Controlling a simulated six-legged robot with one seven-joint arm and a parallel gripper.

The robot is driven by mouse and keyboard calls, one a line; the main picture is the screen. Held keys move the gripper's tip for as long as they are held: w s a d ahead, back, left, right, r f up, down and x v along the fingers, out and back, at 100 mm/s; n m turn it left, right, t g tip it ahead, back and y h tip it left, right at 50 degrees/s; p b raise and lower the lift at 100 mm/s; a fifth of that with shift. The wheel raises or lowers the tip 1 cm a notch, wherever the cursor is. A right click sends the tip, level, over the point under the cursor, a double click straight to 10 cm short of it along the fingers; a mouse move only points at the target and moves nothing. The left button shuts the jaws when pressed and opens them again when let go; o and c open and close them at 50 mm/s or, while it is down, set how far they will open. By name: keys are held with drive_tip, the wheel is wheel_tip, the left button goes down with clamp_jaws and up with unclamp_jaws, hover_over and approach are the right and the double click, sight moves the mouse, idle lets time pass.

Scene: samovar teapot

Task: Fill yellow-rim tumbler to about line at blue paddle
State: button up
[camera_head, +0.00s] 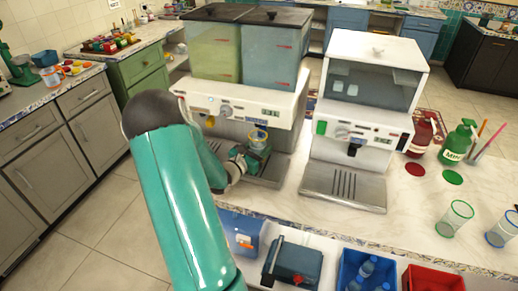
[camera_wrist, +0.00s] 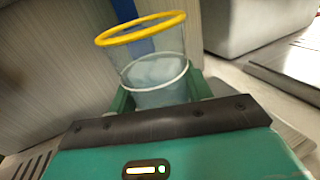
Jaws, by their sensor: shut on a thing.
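The yellow-rim tumbler (camera_head: 259,138) is at the front of the two-tank dispenser (camera_head: 240,107), above its drip tray. In the wrist view the clear tumbler (camera_wrist: 160,97) has a yellow rim and a pale ring line around its middle. Pale, block-like shapes, apparently ice, show inside near that line; the liquid level is unclear. My gripper (camera_head: 247,160) is shut on the tumbler's lower part. The blue paddle (camera_wrist: 127,12) shows as a blue strip behind the tumbler in the wrist view, partly hidden; I cannot tell whether they touch.
An ice machine (camera_head: 370,100) with a grated tray stands to the right. Red and green pump bottles (camera_head: 461,139) and green- and blue-rim tumblers (camera_head: 455,218) stand farther right. Open bins (camera_head: 365,272) sit below the counter.

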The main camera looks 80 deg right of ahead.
drive_tip(key=shift+d, duration=0.55)
drive_tip(key=shift+a, duration=0.1)
drive_tip(key=shift+w+a, duration=0.2)
drive_tip(key=shift+a, duration=2.25)
drive_tip(key=shift+w+a, duration=0.15)
drive_tip(key=shift+a, duration=1.5)
drive_tip(key=shift+w+a, duration=0.15)
drive_tip(key=shift+a, duration=1.5)
drive_tip(key=shift+w+a, duration=0.15)
drive_tip(key=shift+a, duration=1.5)
